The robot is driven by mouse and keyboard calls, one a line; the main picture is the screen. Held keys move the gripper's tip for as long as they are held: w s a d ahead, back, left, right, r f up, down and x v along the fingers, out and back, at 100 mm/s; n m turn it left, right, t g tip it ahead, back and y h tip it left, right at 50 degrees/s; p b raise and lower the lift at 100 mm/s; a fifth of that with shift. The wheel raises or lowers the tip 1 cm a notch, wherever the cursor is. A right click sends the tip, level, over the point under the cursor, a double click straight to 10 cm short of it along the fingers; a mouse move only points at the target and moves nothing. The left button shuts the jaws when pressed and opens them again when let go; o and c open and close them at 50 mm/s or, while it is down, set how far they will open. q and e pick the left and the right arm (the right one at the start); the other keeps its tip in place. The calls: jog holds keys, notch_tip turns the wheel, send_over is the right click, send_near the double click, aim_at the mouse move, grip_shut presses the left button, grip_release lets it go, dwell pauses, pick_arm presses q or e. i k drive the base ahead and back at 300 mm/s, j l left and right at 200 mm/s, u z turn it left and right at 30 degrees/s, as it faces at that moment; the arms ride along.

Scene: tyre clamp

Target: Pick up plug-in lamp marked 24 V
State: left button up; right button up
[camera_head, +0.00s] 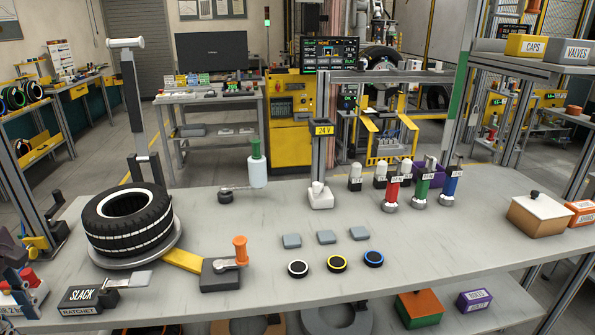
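A yellow sign reading 24 V (323,129) is fixed on a grey post at the back middle of the table. At the post's foot is a white block (320,200) with a small white rounded piece on top. To its right stand small white-topped pieces with dark labels: one on the left (355,185), one beside it (380,182), and another partly hidden behind the red-bodied piece. Their lettering is too small to read, so I cannot tell which is marked 24 V.
Red (392,191), green (422,188) and blue (449,186) upright pieces stand right of the white-topped ones. A tyre (130,238) lies on a round plate at left. Grey pads and coloured rings lie mid-table. A lidded box (538,217) stands at right.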

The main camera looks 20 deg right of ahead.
aim_at(381, 181)
jog(key=u, duration=0.5)
jog(key=l+u, duration=0.15)
jog(key=u, duration=0.8)
jog(key=l+u, duration=0.1)
jog(key=u, duration=0.4)
jog(key=l+u, duration=0.1)
jog(key=u, duration=0.85)
jog(key=k+u, duration=0.1)
jog(key=u, duration=0.4)
jog(key=k+l, duration=0.1)
jog(key=k, duration=0.2)
jog(key=k+l, duration=0.1)
jog(key=k, duration=0.2)
jog(key=k+z, duration=0.35)
jog(key=k, duration=0.35)
jog(key=k+l+z, duration=0.15)
jog(key=z, duration=3.05)
jog(key=i+l+z, duration=0.15)
jog(key=z, duration=0.25)
jog(key=i+l+z, duration=0.1)
jog(key=z, duration=0.3)
jog(key=i+z, duration=0.4)
jog(key=k+j, duration=0.05)
jog(key=k, duration=0.05)
